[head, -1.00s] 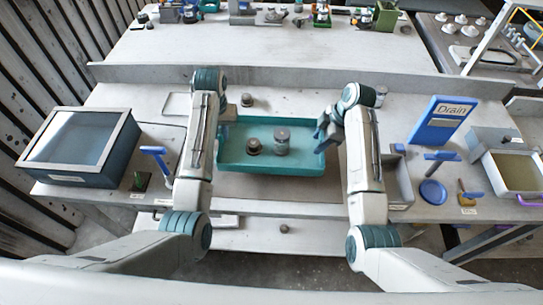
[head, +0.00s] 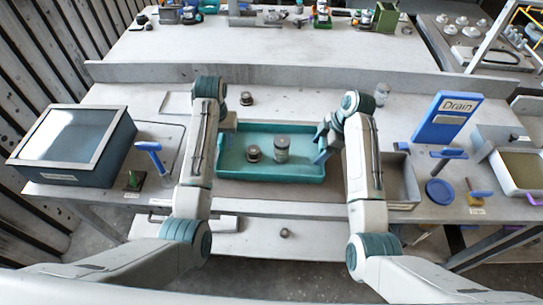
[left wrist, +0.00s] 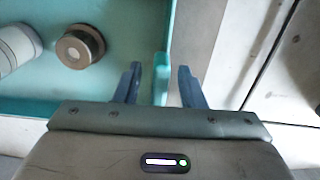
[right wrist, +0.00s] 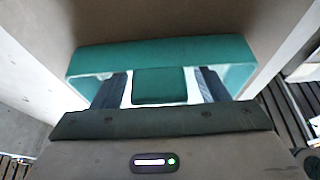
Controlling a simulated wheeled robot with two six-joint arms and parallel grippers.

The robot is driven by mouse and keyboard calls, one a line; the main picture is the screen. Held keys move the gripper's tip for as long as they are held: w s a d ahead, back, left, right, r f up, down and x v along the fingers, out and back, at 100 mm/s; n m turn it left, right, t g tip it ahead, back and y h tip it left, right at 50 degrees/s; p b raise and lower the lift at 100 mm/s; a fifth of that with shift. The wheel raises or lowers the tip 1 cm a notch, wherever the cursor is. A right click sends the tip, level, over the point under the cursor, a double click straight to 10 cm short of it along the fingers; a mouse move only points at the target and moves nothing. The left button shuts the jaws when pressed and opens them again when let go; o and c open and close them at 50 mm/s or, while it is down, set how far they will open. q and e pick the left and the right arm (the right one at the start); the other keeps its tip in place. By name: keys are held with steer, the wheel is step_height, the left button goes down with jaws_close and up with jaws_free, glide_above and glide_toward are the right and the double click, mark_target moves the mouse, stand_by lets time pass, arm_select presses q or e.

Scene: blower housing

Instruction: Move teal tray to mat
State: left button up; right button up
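The teal tray (head: 270,178) stands on the bench between my arms. It holds a low dark round part (head: 253,153) and a taller grey cylinder (head: 281,148). My left gripper (left wrist: 160,84) is open at the tray's left side, with a teal tab of the tray (left wrist: 160,75) between its fingers and visible gaps. My right gripper (right wrist: 160,87) is open at the right side, with another teal tab (right wrist: 160,85) between its fingers and gaps on both sides. A brownish flat area (head: 275,193) shows in front of the tray; I cannot tell whether it is the mat.
A glass-topped box (head: 72,145) stands at the left. A blue Drain sign (head: 447,118), a blue dish (head: 439,191) and a bin (head: 520,170) are at the right. A grey open box (head: 398,182) sits beside my right arm. Small parts lie behind the tray.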

steer(key=shift+r, duration=0.15)
steer(key=v, duration=0.7)
steer(key=shift+d+r, duration=0.1)
stand_by(0.5)
